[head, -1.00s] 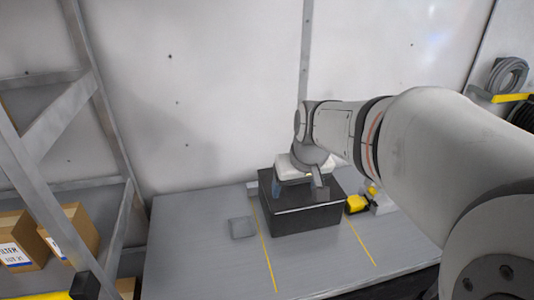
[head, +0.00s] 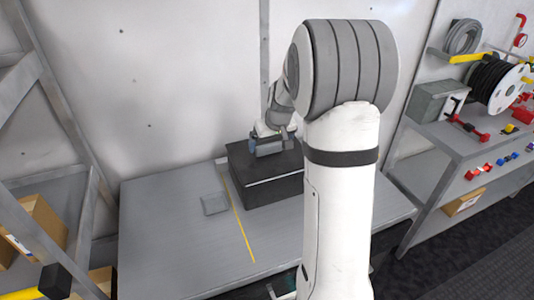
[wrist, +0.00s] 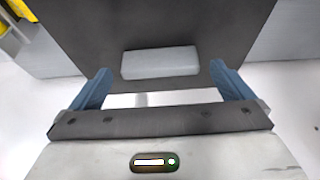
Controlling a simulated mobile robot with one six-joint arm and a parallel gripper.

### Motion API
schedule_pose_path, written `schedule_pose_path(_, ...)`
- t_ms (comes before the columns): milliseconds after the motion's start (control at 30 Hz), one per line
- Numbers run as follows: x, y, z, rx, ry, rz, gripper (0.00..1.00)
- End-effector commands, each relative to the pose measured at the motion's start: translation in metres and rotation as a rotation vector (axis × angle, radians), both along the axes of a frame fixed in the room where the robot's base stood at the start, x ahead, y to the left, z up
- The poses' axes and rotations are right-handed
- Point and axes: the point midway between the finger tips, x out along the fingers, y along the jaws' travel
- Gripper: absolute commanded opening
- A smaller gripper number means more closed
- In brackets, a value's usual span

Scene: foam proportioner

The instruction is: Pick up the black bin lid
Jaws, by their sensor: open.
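The black bin lid (head: 240,158) lies on top of a black bin (head: 272,192) on the grey table. In the wrist view the dark lid (wrist: 90,28) fills the upper middle, with a light grey block-shaped handle (wrist: 160,62) on it. My gripper (head: 270,145) is over the lid. In the wrist view my gripper (wrist: 160,72) is open, its two blue fingers spread wider than the handle, one towards each end. I cannot tell how far the fingertips are above the lid. My arm hides the bin's right side in the head view.
The grey table (head: 165,235) is mostly clear on the left, with a small grey plate (head: 215,203) beside the bin. A yellow object (wrist: 14,22) shows at the wrist view's corner. A metal rack stands left; a shelf with a cable reel (head: 495,82) stands right.

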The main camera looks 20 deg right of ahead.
Motion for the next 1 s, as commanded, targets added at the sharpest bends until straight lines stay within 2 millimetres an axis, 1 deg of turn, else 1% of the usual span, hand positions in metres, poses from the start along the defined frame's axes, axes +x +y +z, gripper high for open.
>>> schedule_pose_path(100, 0.006, 0.0, -0.014, 0.001, 0.003, -0.001, 1.0)
schedule_pose_path(200, 0.008, 0.0, -0.019, 0.0, 0.001, 0.0, 1.0)
schedule_pose_path(433, 0.008, 0.0, -0.021, 0.0, 0.0, -0.001, 1.0)
schedule_pose_path(900, 0.008, -0.001, -0.02, 0.0, 0.0, -0.002, 0.62)
schedule_pose_path(967, 0.008, -0.001, -0.02, 0.0, 0.0, -0.002, 0.57)
schedule_pose_path(1000, 0.008, -0.001, -0.02, 0.0, -0.001, -0.002, 0.56)
